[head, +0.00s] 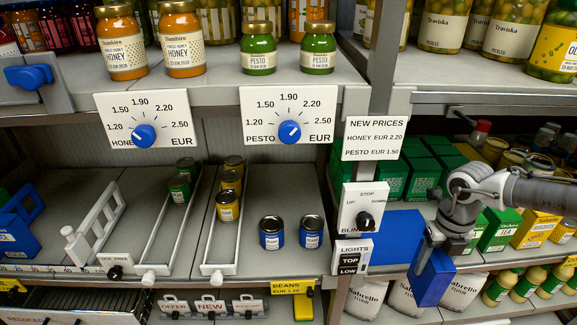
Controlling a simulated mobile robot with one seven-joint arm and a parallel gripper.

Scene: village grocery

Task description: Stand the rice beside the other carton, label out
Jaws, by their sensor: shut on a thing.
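My gripper (434,244) is shut on a blue carton (433,279), presumably the rice, at the front of the right-hand middle shelf. The carton hangs below the fingers, slightly tilted, and overlaps the shelf's front edge in the picture. I see no label on its visible sides, and I cannot tell whether it touches the shelf. Behind and left of it is a plain blue surface (397,236); I cannot tell whether it is another carton or a panel. Green cartons (497,230) and a yellow carton (535,228) stand to the right of my gripper.
White flour bags (368,298) are on the shelf below. More green cartons (397,179) stand at the back. My arm reaches in from the right, over the cartons.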

